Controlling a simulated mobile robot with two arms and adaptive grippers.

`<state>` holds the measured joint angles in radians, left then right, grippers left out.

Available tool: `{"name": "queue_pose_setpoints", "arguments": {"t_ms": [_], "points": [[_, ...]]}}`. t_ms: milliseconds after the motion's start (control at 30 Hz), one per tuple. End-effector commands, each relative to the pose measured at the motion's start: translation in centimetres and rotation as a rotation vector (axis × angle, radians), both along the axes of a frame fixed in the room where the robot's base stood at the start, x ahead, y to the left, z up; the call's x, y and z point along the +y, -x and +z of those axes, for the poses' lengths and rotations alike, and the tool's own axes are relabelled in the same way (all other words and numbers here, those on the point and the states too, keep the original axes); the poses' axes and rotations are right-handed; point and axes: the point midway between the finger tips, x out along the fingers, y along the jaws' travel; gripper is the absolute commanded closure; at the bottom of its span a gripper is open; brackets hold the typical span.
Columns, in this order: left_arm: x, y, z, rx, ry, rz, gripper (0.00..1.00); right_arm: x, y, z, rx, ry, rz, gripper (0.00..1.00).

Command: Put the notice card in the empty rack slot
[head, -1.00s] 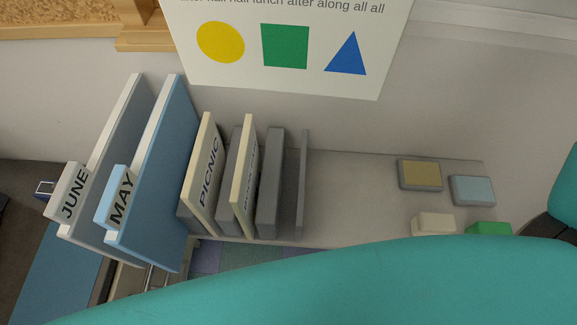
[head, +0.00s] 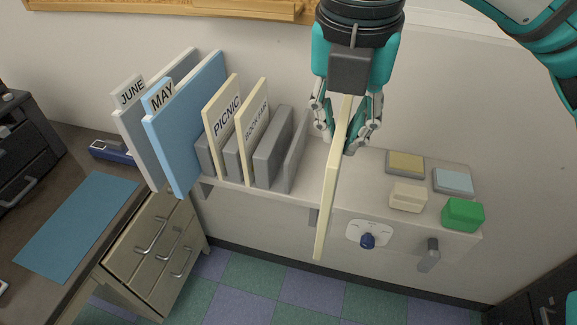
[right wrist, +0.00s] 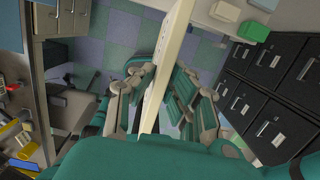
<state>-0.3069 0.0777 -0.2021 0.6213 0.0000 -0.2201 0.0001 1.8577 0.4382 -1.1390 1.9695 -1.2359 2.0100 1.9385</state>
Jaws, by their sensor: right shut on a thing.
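My right gripper (head: 346,138) is shut on a thin cream notice card (head: 328,212), seen nearly edge-on. The card hangs down in front of the shelf, right of the rack and apart from it. In the right wrist view, the card (right wrist: 171,48) stands between the fingers (right wrist: 156,76); its face is not readable. The grey rack (head: 267,160) holds a PICNIC card (head: 224,125) and a second cream card with small lettering (head: 253,128). The gap between the last thick divider and the thin end panel (head: 296,152) looks empty. My left gripper is out of view.
MAY (head: 185,125) and JUNE (head: 132,110) boards stand left of the rack.

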Motion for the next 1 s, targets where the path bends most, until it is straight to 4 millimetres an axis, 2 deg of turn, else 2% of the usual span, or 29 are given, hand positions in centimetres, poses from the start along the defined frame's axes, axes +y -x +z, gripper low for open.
{"name": "queue_pose_setpoints", "arguments": {"t_ms": [100,200,500,700,800,1000], "points": [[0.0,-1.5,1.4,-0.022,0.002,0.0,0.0,1.0,-2.4,0.4,0.006,0.0,-0.006,1.0],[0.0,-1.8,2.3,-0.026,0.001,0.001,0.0,2.0,-4.9,0.5,0.006,0.0,-0.005,1.0],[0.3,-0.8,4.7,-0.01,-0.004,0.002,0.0,4.9,-12.2,0.4,0.006,0.001,-0.003,1.0],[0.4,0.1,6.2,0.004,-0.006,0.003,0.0,6.3,-15.9,0.5,0.005,0.002,-0.004,1.0],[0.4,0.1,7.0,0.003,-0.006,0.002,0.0,6.9,-17.5,0.5,0.004,0.003,-0.003,1.0],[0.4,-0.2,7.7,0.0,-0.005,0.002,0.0,6.8,-17.4,-3.5,0.004,0.003,0.0,1.0]]}}
